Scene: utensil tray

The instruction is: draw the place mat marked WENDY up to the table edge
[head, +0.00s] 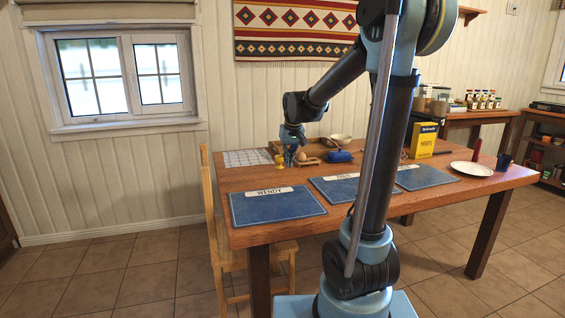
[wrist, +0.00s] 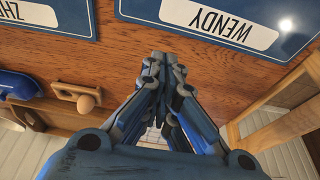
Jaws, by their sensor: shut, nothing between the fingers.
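The place mat marked WENDY (head: 275,212) is blue with a white name label and lies flat at the left end of the table. In the head view a narrow strip of bare wood shows between it and the front table edge. In the wrist view the WENDY mat (wrist: 215,20) lies at the top, partly cut off. My gripper (head: 290,163) is behind the mat in the head view, over the back part of the table. In the wrist view my gripper (wrist: 168,58) has its fingertips together over bare wood, apart from the mat, holding nothing.
A second blue mat (head: 333,190) lies to the right, partly behind my arm, and a third (head: 425,177) beyond it. An egg on a wooden holder (head: 303,157), a yellow cup (head: 279,160) and a blue roll (head: 340,156) stand near my gripper. A wooden chair (head: 212,215) is at the left.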

